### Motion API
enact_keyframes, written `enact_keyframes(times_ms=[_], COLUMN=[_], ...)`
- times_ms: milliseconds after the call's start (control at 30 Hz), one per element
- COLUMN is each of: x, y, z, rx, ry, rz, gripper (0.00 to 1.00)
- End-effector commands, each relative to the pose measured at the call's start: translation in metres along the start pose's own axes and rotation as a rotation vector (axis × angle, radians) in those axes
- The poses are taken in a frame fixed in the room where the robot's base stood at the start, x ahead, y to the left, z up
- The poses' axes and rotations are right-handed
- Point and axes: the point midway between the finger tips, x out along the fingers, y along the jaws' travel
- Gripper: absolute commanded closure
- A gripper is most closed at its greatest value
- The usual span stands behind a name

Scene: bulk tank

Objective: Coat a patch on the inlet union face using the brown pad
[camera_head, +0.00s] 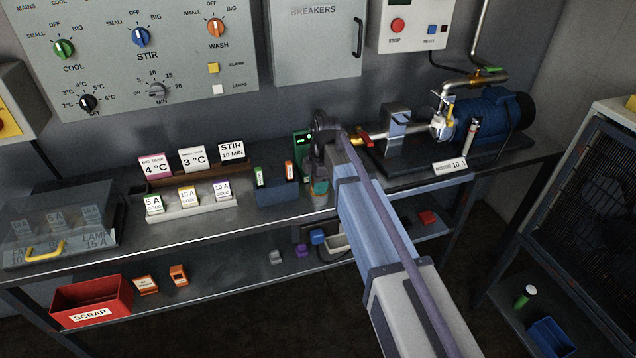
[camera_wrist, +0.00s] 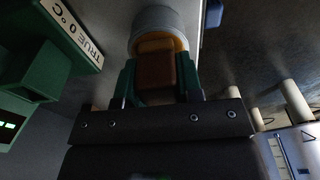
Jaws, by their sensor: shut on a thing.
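My gripper (camera_wrist: 157,85) is shut on the brown pad (camera_wrist: 157,72), held between its green fingers in the wrist view. Just beyond the pad is a grey round cup (camera_wrist: 157,20) with an orange-yellow inside. The pad overlaps its mouth in the picture; I cannot tell whether they touch. In the head view my gripper (camera_head: 319,188) points down at the bench's front edge, and the pad cannot be made out there. The blue pump (camera_head: 490,115) with its pipework stands to the right. I cannot tell which fitting there is the inlet union face.
A green instrument with a lit display (camera_head: 303,143) stands close behind my gripper. A blue holder (camera_head: 277,191) with upright items is just left. Card racks (camera_head: 195,208) stand further left. A red scrap bin (camera_head: 92,303) and loose blocks are on the lower shelf.

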Motion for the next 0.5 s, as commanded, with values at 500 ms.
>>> enact_keyframes(times_ms=[500], x=[-0.057], y=[0.0], z=[-0.007], rx=[0.0], ry=[0.0], rz=[0.001], gripper=[0.85])
